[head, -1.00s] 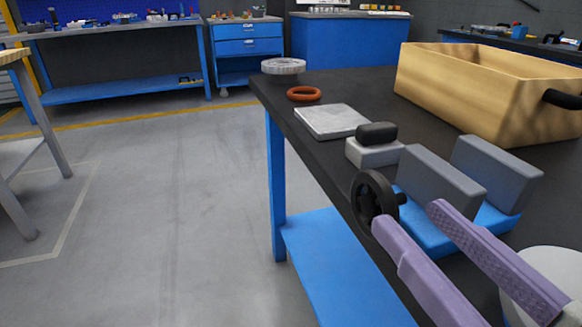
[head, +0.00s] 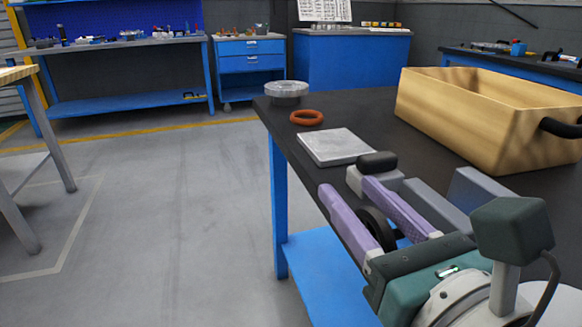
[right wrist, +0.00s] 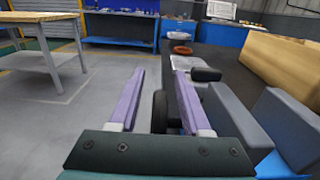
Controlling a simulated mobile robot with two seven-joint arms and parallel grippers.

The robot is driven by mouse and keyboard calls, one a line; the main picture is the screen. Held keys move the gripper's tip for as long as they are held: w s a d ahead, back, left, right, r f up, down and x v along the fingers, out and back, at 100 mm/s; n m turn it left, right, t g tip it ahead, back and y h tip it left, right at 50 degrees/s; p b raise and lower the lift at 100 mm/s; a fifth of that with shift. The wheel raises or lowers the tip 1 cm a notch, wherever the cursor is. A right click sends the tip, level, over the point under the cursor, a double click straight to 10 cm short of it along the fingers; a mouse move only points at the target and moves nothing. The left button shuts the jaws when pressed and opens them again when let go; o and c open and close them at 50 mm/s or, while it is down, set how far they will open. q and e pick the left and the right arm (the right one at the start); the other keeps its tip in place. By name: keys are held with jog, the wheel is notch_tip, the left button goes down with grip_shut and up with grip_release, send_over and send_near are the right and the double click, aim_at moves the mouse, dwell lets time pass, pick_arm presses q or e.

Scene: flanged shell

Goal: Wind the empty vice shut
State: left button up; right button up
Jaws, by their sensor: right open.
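The vice has two grey jaws, a near one (head: 432,206) and a far one (head: 484,192), on a blue base mostly hidden by my right gripper. The jaws stand apart and also show in the right wrist view (right wrist: 232,118). Its black handwheel (head: 379,230) is partly hidden by a finger; it also shows in the right wrist view (right wrist: 159,112). My right gripper (head: 346,186) is open, its purple fingers on either side of the handwheel. I cannot tell whether they touch it. My left gripper is out of view.
A grey block with a black top (head: 376,163), a flat grey plate (head: 336,147), an orange ring (head: 306,118) and a round metal flange (head: 286,89) line the bench's left side. A wooden crate (head: 470,120) stands at the back right.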

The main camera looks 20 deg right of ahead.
grip_shut()
dwell(0.5)
jog(key=shift+r+p, duration=0.15)
jog(key=shift+p, duration=0.25)
jog(key=g+p, duration=0.2)
jog(key=p, duration=0.4)
jog(key=f+g+p, duration=0.1)
jog(key=g+p, duration=0.1)
jog(key=p, duration=0.5)
jog(key=w+f+g+p, duration=0.1)
jog(key=g+p, duration=0.1)
jog(key=p, duration=0.5)
jog(key=shift+g, duration=0.4)
jog(key=shift+s+f+p, duration=0.1)
jog(key=shift+f+p, duration=0.1)
jog(key=shift+p, duration=0.1)
